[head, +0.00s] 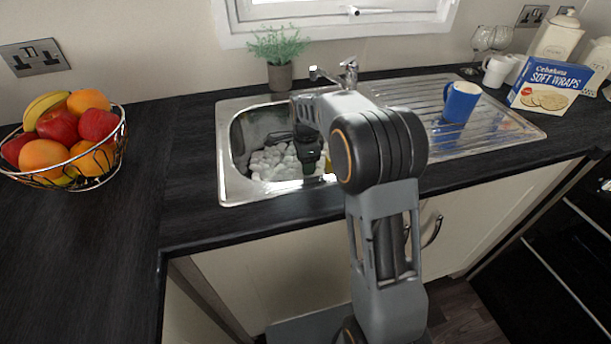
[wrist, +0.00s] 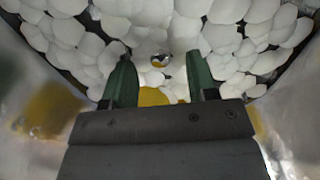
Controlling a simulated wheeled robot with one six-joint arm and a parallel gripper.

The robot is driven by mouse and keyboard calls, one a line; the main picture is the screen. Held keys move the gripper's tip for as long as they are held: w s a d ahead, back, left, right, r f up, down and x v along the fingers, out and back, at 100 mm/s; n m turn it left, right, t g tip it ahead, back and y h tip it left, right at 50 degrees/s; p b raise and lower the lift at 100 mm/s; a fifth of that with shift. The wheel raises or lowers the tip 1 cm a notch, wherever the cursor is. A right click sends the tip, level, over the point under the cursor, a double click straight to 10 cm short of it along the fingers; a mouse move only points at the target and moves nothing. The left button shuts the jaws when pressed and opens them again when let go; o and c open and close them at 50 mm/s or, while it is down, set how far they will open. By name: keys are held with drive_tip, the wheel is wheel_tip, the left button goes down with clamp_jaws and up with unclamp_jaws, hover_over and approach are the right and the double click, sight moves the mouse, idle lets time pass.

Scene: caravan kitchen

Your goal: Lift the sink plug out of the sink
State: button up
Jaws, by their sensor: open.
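The sink (head: 229,160) holds a heap of white foam (head: 270,163), which also fills most of the wrist view (wrist: 90,50). A small shiny metal knob (wrist: 160,60) pokes out of the foam in the wrist view; it looks like the top of the sink plug, and the rest is hidden under foam. My gripper (head: 309,168) points down into the sink. Its two green fingers (wrist: 158,75) are apart and empty, with the knob just beyond their tips, between them in the picture. I cannot tell the height gap.
A yellow thing (wrist: 152,97) shows partly between my fingers; I cannot tell what it is. The tap (head: 347,72) stands behind the sink, near a potted plant (head: 280,77). A blue mug (head: 461,102) stands on the drainer (head: 415,92). A fruit basket (head: 60,175) is left.

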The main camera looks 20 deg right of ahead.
drive_tip(key=shift+f, duration=0.85)
clamp_jaws()
